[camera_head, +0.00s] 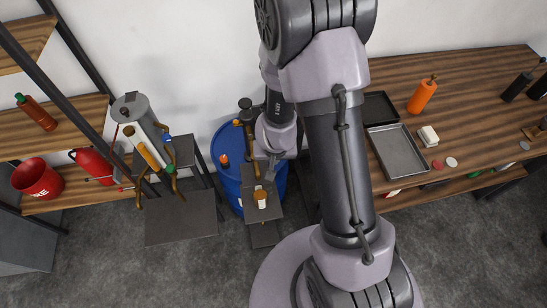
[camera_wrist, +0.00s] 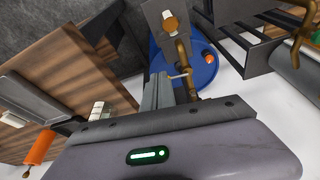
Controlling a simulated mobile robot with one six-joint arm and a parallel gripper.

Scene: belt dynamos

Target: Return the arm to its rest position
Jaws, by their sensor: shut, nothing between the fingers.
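My arm stretches over the middle of the head view. My gripper (camera_head: 272,168) points down beside a small grey stand (camera_head: 262,213), over the blue barrel (camera_head: 226,182). In the wrist view my gripper (camera_wrist: 160,92) is shut and empty. Its fingers lie close beside a brown pipe (camera_wrist: 184,58) in that picture; I cannot tell whether they touch it. The stand's plate carries a small orange-and-white piece (camera_head: 261,197), which also shows in the wrist view (camera_wrist: 170,24).
On the left stands a rig with a grey cylinder and yellow pipes (camera_head: 150,150), near a fire extinguisher (camera_head: 93,164) and red bucket (camera_head: 38,178). On the right, a wooden table (camera_head: 470,75) holds a grey tray (camera_head: 398,152) and an orange bottle (camera_head: 421,97).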

